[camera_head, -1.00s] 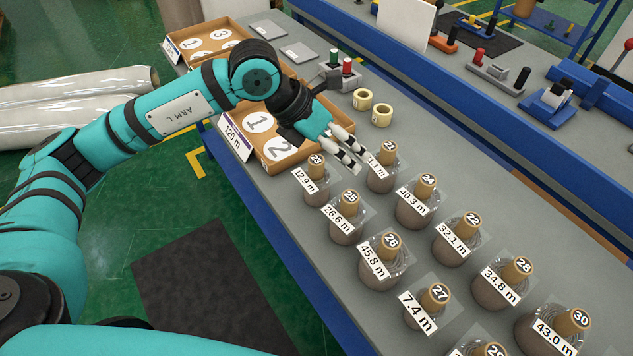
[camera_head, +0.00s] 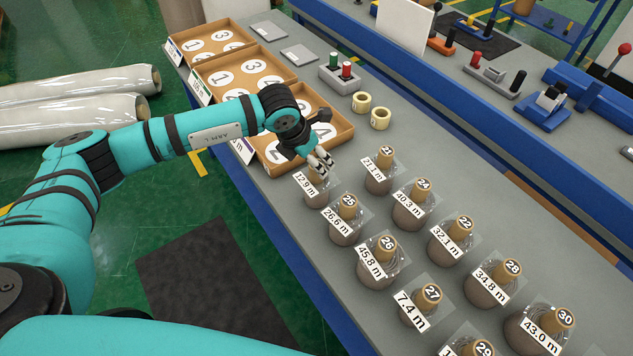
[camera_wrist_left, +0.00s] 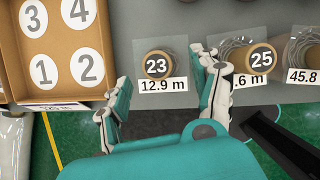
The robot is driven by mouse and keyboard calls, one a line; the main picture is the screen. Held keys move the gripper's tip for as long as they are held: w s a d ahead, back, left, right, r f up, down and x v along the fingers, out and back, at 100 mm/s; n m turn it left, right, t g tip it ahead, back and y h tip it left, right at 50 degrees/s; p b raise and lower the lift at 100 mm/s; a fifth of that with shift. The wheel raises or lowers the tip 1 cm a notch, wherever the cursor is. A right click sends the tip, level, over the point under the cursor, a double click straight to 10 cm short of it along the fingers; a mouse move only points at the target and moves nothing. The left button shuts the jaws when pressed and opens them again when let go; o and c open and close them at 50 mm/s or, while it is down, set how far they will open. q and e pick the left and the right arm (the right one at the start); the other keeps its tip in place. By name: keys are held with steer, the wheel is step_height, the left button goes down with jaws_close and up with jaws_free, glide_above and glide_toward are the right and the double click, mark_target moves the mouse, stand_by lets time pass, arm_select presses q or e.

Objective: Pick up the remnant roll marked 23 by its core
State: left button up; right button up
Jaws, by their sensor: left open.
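The remnant roll marked 23 (camera_wrist_left: 157,65) has a brown core and a 12.9 m label. In the left wrist view it is upright between my open left fingers (camera_wrist_left: 164,78), with a finger on each side and nothing held. In the head view, my left gripper (camera_head: 321,164) is right at the top of roll 23 (camera_head: 318,198) and hides its number and part of its core. I cannot tell whether the fingers touch the core. My right gripper is not in view.
Roll 25 (camera_head: 346,226) stands close by; my right-hand finger is near it in the wrist view (camera_wrist_left: 261,58). Roll 21 (camera_head: 380,178) and several other rolls fill the bench. A numbered cardboard tray (camera_head: 328,145) lies just behind. Two tape rings (camera_head: 362,101) sit farther back.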

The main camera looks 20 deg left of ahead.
mark_target(316, 183)
arm_select(q)
steer(key=p+x, duration=0.1)
steer(key=x, duration=0.1)
steer(key=p+x, duration=0.1)
steer(key=x, duration=0.2)
steer(key=shift+a+p, duration=0.25)
steer(key=shift+p, duration=0.1)
steer(key=shift+w+f, duration=0.1)
steer(key=shift+f, duration=0.15)
jaws_close()
